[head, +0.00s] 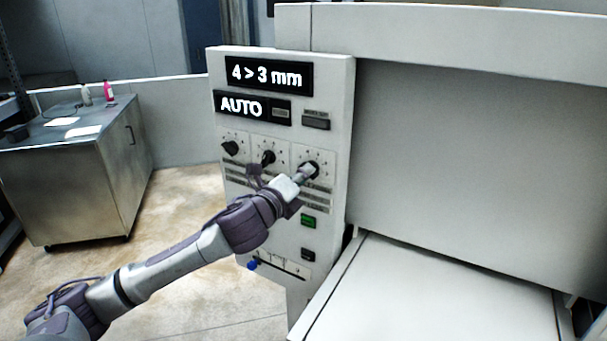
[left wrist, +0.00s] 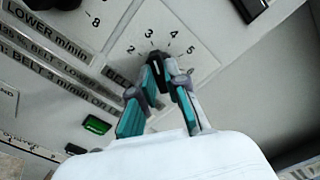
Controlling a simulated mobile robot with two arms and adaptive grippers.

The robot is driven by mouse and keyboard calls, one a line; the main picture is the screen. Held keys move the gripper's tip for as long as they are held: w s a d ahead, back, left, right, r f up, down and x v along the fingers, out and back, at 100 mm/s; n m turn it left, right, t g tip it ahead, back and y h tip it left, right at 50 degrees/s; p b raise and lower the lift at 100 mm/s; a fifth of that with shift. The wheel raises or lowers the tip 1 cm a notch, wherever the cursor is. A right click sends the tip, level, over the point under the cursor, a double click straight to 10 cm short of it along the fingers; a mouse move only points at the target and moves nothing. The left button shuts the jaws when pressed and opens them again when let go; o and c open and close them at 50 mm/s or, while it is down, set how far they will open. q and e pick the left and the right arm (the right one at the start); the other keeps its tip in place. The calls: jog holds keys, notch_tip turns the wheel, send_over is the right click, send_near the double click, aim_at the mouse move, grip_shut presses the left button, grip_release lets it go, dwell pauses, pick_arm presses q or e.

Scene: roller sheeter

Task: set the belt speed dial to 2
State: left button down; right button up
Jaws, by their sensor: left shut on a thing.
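The belt speed dial (head: 314,166) is the rightmost of three black knobs on the machine's upright control panel. In the left wrist view the dial (left wrist: 157,72) sits on a white scale plate, where the numbers 2, 3, 4 and 5 show above it. My left gripper (head: 305,173) reaches up to it from the lower left. In the left wrist view its two teal-padded fingers (left wrist: 163,80) are closed on the black knob, one on each side. The fingers cover much of the knob, and I cannot tell exactly which number its pointer marks. My right gripper is not in view.
Two other dials (head: 230,148) (head: 267,157) sit to the left. Displays above read "4 > 3 mm" (head: 266,74) and "AUTO" (head: 240,105). A green button (head: 309,221) is below. A white belt bed (head: 450,300) extends right. A metal cabinet (head: 85,190) stands left.

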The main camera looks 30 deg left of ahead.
pick_arm(q)
jog(key=shift+n+p, duration=0.65)
jog(key=shift+n, duration=3.45)
jog(key=c, duration=1.2)
grip_release()
jog(key=s, duration=0.8)
jog(key=s+d, duration=0.1)
jog(key=s, duration=0.3)
